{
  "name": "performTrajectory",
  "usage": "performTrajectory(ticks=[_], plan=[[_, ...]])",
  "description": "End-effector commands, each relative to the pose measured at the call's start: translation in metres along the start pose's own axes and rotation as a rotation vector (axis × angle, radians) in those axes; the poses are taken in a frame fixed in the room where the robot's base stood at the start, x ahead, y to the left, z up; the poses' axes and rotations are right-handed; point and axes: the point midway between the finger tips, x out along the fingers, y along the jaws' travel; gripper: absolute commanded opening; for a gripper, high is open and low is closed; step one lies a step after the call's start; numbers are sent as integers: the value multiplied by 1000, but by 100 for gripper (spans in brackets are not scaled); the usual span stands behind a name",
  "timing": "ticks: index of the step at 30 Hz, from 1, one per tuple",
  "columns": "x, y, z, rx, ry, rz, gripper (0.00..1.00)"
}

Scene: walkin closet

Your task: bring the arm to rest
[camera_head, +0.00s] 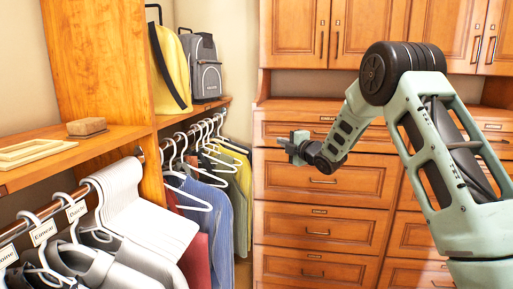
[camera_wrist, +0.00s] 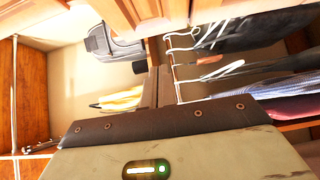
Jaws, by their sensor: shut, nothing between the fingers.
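My arm reaches in from the right of the head view, bent at the elbow. My gripper (camera_head: 289,145) is at its end, in the air in front of the wooden drawers (camera_head: 325,187), pointing left toward the hanging clothes. It is small in this view. It is shut and holds nothing that I can see. The wrist view is turned on its side; it shows the clothes and bags ahead.
Clothes on white hangers (camera_head: 190,195) hang from rails at the left. A yellow bag (camera_head: 170,65) and a grey backpack (camera_head: 203,70) stand on the upper shelf. A brown brush-like block (camera_head: 87,127) and a pale frame (camera_head: 35,152) lie on the nearer shelf. Air around my gripper looks free.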

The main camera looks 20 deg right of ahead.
Motion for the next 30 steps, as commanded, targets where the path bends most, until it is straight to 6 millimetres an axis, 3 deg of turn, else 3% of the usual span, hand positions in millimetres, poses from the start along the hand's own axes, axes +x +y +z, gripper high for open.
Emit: performTrajectory(ticks=[5, 8, 11, 14, 17, 21, 23, 27, 30], plan=[[-1, 0, 0, -1, 0, 0, 0], [1, 2, -26, 76, -4, -47, 0], [-4, -2, -78, 236, -21, -159, 0], [-23, -12, -145, 430, -54, -320, 0], [-58, -27, -208, 597, -101, -491, 0], [-124, -47, -283, 768, -189, -726, 0], [-158, -55, -310, 823, -235, -824, 0], [-244, -72, -360, 904, -369, -1039, 0], [-302, -81, -380, 927, -474, -1162, 0]])
